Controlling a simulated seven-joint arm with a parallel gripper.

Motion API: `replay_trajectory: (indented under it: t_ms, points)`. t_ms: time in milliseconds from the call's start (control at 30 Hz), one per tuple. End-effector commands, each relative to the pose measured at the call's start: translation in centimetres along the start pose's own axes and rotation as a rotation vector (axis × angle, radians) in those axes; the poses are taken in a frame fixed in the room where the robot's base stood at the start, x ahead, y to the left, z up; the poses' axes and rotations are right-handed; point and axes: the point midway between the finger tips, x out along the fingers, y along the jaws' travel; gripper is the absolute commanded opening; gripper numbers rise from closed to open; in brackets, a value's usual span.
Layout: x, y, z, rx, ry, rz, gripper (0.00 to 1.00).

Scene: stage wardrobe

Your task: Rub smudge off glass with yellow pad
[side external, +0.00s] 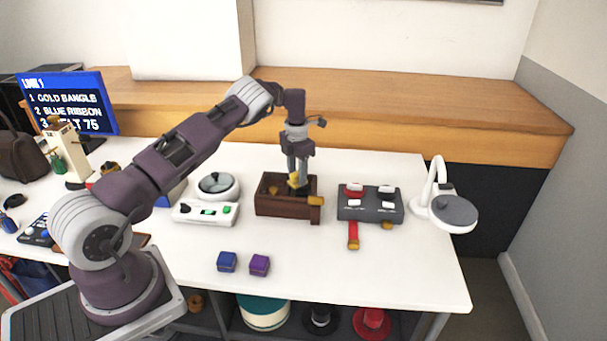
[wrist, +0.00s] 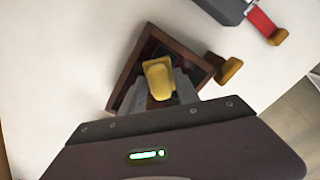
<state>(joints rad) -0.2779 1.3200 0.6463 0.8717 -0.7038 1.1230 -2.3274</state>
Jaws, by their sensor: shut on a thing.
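My gripper (side external: 299,178) points down over an open dark brown wooden box (side external: 283,209) on the white table. It is shut on a yellow pad (wrist: 158,78), which sits between the fingertips in the wrist view. The pad is at or just above the inside of the box; I cannot tell whether it touches anything. In the wrist view the box (wrist: 122,88) shows a dark inside, partly hidden by the pad and fingers. I cannot make out a smudge or tell which surface is glass. A yellow-brown knob-like piece (wrist: 229,70) sticks out at the box's side.
A dark grey switch box (side external: 370,208) with a red strap stands right of the wooden box. A white device with a green display (side external: 206,213) and a round dial (side external: 218,186) stand left. Blue (side external: 227,262) and purple (side external: 259,265) cubes lie in front. A white lamp (side external: 453,212) stands far right.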

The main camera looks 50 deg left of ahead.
Motion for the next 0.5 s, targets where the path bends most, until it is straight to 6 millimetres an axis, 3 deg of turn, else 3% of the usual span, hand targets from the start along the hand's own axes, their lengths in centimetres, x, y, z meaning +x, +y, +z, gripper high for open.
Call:
replay_trajectory:
  t_ms: [500]
  points:
    - [0.0,3.4,-3.4,-0.002,0.002,0.000,0.00]
